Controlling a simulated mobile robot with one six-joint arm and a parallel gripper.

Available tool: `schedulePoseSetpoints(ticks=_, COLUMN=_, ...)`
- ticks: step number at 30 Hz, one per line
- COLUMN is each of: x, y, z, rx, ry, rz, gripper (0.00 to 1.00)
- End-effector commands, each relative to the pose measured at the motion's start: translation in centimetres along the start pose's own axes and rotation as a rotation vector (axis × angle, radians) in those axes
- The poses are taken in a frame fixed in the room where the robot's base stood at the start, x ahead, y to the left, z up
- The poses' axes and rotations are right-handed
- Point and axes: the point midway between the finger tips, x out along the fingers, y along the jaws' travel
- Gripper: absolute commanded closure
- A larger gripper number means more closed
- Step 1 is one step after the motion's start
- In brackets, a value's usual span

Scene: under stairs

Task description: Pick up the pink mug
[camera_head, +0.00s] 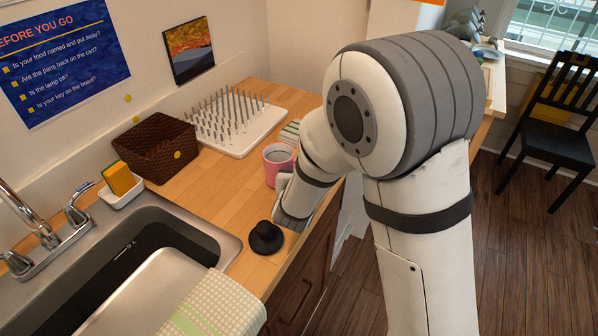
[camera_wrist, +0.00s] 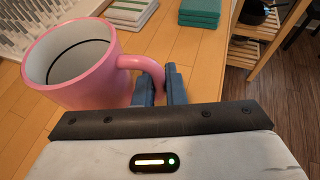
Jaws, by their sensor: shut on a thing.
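The pink mug (camera_head: 277,160) stands upright on the wooden counter, to the left of my arm in the head view. In the wrist view the mug (camera_wrist: 92,82) fills the upper left, with its pale inside and a dark line around it showing. Its handle points right, toward my gripper (camera_wrist: 160,80). The two blue fingers are shut on the handle, one on each side of it. In the head view my wrist hides the fingers and the handle. I cannot tell whether the mug's base touches the counter.
A white drying rack with pegs (camera_head: 232,118) and a brown woven basket (camera_head: 156,147) stand behind. A black knobbed object (camera_head: 264,238) sits near the counter's front edge. The sink (camera_head: 150,250) is at left. Folded teal cloths (camera_wrist: 200,12) lie beyond the gripper.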

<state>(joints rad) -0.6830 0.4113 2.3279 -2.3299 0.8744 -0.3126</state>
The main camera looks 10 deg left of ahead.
Motion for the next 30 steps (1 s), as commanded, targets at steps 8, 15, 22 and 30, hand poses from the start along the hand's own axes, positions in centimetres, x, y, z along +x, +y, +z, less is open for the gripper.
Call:
schedulePoseSetpoints(ticks=8, x=-0.9, y=0.0, z=2.5, rx=0.004, ry=-0.006, rz=0.000, gripper=1.00)
schedulePoseSetpoints(ticks=15, x=-1.9, y=0.0, z=4.8, rx=0.003, ry=-0.005, rz=0.000, gripper=1.00)
schedulePoseSetpoints(ticks=22, x=-2.7, y=0.0, z=6.7, rx=0.004, ry=-0.004, rz=0.000, gripper=1.00)
schedulePoseSetpoints(ticks=30, x=-3.3, y=-0.1, z=8.1, rx=0.002, ry=-0.003, rz=-0.001, gripper=1.00)
